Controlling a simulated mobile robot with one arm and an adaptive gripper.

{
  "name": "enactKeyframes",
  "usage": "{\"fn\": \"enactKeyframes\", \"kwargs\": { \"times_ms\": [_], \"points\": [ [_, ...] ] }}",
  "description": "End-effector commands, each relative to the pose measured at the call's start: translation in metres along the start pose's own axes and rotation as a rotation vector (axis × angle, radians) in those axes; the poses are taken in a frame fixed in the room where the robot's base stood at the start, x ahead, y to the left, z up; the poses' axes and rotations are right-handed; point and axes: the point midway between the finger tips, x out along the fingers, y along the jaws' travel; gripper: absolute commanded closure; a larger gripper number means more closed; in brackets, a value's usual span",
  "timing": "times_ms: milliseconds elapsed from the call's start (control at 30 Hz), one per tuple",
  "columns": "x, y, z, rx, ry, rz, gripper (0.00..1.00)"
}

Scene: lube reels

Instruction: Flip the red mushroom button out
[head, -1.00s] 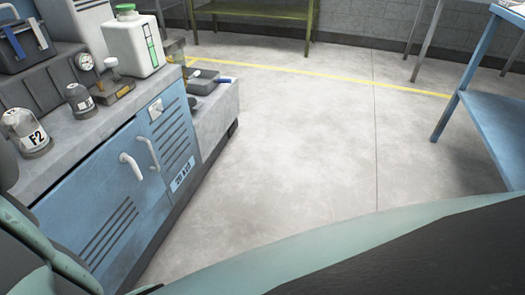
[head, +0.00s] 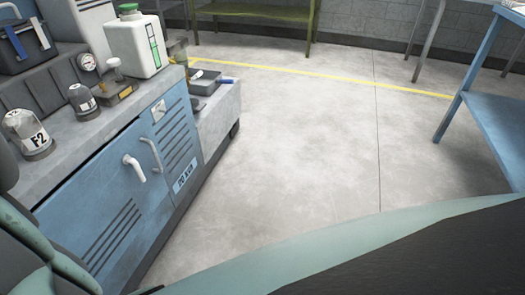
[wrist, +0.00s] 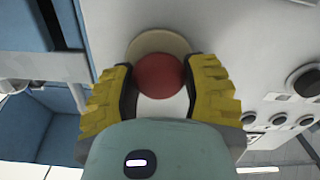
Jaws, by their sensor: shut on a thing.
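The red mushroom button (wrist: 158,75) shows in the wrist view, on a pale round base (wrist: 158,42) set in a light grey panel (wrist: 240,40). My gripper (wrist: 160,82) has its two yellow ribbed fingers on either side of the button, shut on it. The head view shows neither the button nor the gripper.
In the wrist view, several round dark knobs (wrist: 304,80) sit on the panel to the right. The head view shows a blue cabinet (head: 110,205) with a concrete top at left, a blue table (head: 490,115) at right, and clear floor (head: 300,150) between.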

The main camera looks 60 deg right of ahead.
Motion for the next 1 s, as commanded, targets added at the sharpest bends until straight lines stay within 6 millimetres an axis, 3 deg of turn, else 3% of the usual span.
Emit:
{"fn": "enactKeyframes", "kwargs": {
  "times_ms": [33, 333, 600, 833, 867, 1000],
  "points": [
    [0.0, 0.0, 0.0, 0.0, 0.0, -0.001, 0.65],
    [0.0, 0.0, 0.0, 0.0, -0.001, -0.001, 0.95],
    [-0.019, 0.0, -0.001, -0.001, -0.006, -0.003, 0.95],
    [-0.019, 0.0, 0.0, 0.0, 0.0, -0.001, 0.95],
    [-0.019, 0.0, 0.0, 0.0, 0.0, -0.001, 0.49],
    [-0.018, 0.0, 0.0, 0.0, 0.0, -0.001, 0.34]
  ]
}}
